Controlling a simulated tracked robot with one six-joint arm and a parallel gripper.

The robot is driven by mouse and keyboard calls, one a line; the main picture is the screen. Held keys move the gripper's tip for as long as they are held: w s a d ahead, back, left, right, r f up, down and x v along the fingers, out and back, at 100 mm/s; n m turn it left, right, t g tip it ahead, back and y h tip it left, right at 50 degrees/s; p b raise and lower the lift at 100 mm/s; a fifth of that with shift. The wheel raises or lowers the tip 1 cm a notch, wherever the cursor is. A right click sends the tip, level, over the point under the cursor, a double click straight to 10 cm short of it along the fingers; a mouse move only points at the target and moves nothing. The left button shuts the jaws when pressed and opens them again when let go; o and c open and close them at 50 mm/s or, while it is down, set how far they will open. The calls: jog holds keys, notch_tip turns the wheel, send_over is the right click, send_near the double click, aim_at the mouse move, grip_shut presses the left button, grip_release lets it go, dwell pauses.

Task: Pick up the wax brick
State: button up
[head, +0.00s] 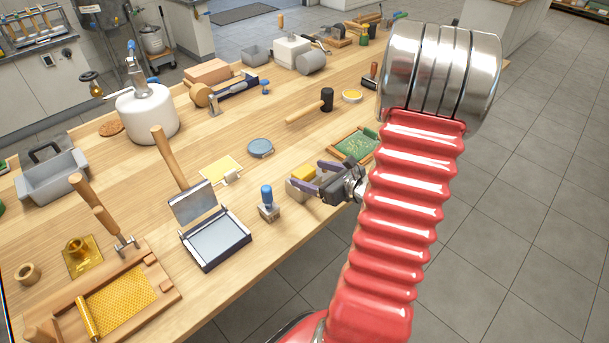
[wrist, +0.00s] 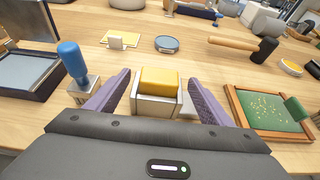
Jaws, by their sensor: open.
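The wax brick (wrist: 159,81) is a yellow block seated in a small light grey holder (wrist: 157,102) on the wooden table. In the head view the brick (head: 302,172) is partly hidden by my gripper's fingers. My gripper (wrist: 160,95) is open, with one purple finger on each side of the brick and holder. In the wrist view a gap shows between the left finger and the holder. On the right the finger is close to the holder, and I cannot tell whether it touches.
A blue-handled stamp (wrist: 74,68) stands close left of my gripper. A green board in a wooden frame (wrist: 270,110) lies close right. The table's front edge is near.

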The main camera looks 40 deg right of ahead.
aim_at(303, 170)
jog(key=x, duration=0.4)
dwell(0.5)
jog(key=c, duration=1.2)
jog(key=shift+r, duration=0.2)
jog(key=shift+r, duration=4.85)
